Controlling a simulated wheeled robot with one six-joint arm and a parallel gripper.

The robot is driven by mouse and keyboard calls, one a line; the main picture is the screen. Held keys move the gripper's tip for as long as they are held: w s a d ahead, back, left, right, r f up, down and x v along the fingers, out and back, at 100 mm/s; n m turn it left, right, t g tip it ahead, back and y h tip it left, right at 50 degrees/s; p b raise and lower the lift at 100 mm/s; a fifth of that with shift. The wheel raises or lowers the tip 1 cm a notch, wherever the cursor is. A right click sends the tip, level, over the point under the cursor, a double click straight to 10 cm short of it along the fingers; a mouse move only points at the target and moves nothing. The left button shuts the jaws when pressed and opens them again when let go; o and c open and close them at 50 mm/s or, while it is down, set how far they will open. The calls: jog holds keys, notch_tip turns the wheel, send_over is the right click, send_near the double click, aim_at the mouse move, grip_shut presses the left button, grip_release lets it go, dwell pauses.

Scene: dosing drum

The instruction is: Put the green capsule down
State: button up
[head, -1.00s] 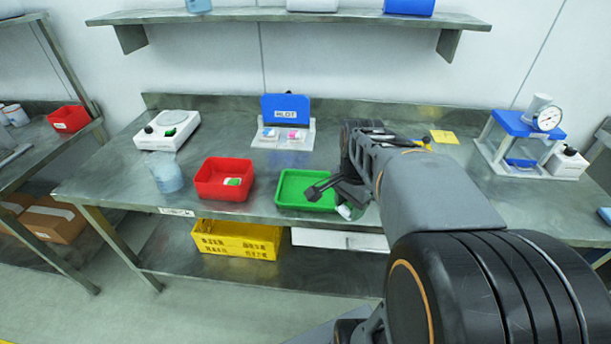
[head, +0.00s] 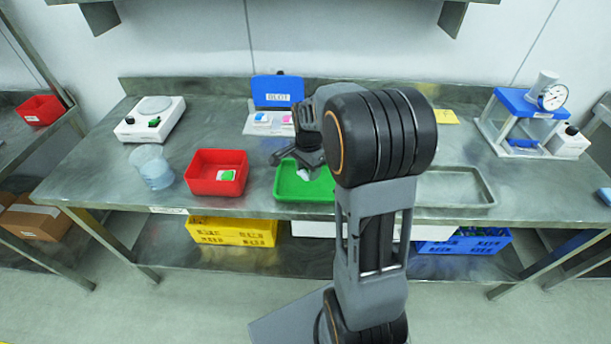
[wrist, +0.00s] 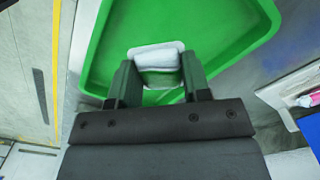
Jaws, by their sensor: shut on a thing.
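My gripper (head: 298,158) is over the green tray (head: 284,190) on the steel bench. In the wrist view, its two fingers (wrist: 158,76) are shut on the green capsule (wrist: 156,58), which shows a white end and a greenish part between the fingers. A white bit of the capsule (head: 304,174) also shows below the gripper in the head view. The green tray (wrist: 100,55) fills the wrist view behind it. I cannot tell whether the capsule touches the tray floor.
A red bin (head: 216,158) with a green-and-white piece inside stands left of the tray. A beaker (head: 152,168) and a white scale (head: 150,120) are farther left. A blue-lidded case (head: 278,90) stands behind. A grey tray (head: 455,200) lies to the right.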

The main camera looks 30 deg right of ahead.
aim_at(305, 183)
jog(key=shift+w+a+f, duration=0.1)
jog(key=shift+w+f, duration=0.5)
jog(key=shift+f, duration=0.15)
jog(key=shift+w+f, duration=0.1)
jog(key=shift+f, duration=1.5)
jog(key=shift+f, duration=0.25)
jog(key=o, duration=1)
jog(key=shift+c, duration=0.2)
notch_tip(305, 183, up, 12)
jog(key=shift+f, duration=0.2)
jog(key=shift+a+r, duration=0.1)
jog(key=shift+r, duration=0.25)
jog(key=s+a+n+t, duration=0.1)
jog(key=s+a+n, duration=0.3)
jog(key=s+n, duration=0.3)
jog(key=s+a+r+n+t, duration=0.1)
jog(key=s+a+n+t, duration=0.1)
jog(key=s+a+n, duration=0.3)
jog(key=s+n, duration=0.3)
jog(key=s, duration=0.1)
jog(key=shift+a+r+t, duration=0.15)
jog(key=shift+a+t, duration=0.1)
jog(key=shift+t, duration=0.05)
